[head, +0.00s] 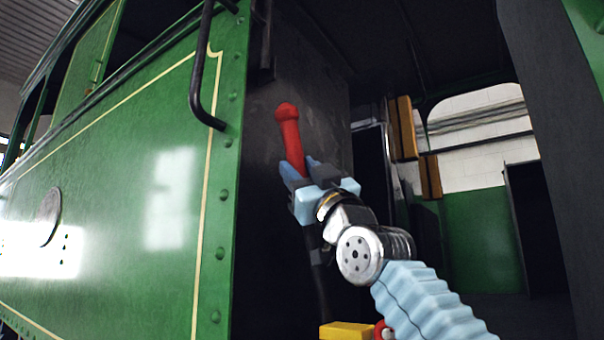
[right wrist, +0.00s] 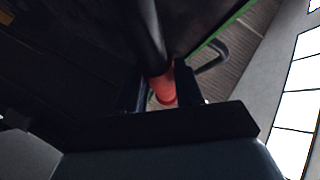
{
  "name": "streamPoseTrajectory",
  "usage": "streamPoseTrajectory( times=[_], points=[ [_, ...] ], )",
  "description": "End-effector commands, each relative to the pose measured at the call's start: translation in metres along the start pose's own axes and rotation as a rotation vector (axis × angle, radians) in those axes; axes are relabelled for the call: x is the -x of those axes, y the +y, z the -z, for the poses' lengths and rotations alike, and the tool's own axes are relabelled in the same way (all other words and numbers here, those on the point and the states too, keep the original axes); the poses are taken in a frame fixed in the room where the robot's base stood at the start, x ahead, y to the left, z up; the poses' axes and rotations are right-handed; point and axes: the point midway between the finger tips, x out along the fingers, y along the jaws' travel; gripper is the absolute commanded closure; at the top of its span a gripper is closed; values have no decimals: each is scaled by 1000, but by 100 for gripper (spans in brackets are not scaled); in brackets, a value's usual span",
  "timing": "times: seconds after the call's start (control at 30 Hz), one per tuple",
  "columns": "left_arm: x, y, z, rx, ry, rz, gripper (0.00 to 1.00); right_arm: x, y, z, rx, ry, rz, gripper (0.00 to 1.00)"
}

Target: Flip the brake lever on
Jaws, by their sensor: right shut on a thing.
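The brake lever (head: 288,130) has a red handle that stands up with a slight tilt to the left, against the dark panel inside the tram cab. My right gripper (head: 299,168) is shut on the lower part of the red handle; the handle's upper part sticks out above the fingers. In the right wrist view, the red of the lever (right wrist: 163,88) shows between the two dark fingers, with a dark rod running on from it. The gripped part of the handle is hidden by the fingers. My left gripper is not in view.
The green tram side (head: 120,200) with a dark handrail (head: 196,85) stands left of the lever. A dark post (head: 545,120) rises at the right. The cab doorway between is open.

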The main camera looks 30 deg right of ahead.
Motion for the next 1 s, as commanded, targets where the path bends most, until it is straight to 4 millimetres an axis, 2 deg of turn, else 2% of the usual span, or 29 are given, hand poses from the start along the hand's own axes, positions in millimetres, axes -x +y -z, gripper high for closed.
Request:
streamPoseTrajectory(
  times=[0.03, 0.13, 0.17, 0.43, 0.57, 0.67, 1.0],
  points=[
    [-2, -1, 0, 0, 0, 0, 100, 0, -7, -3, -8, -5, 13, 60],
    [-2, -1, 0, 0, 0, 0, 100, 0, -6, -3, -7, -5, 12, 44],
    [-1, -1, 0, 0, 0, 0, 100, 0, -6, -2, -7, -4, 11, 42],
    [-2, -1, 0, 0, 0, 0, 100, 1, -4, -2, -5, -3, 7, 42],
    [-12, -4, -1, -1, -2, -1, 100, 10, -5, -4, -6, -2, 7, 42],
    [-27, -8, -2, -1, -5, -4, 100, 26, -6, -6, -5, -1, 7, 42],
    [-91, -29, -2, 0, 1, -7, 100, 99, -6, -8, -6, -1, 7, 42]
  ],
)
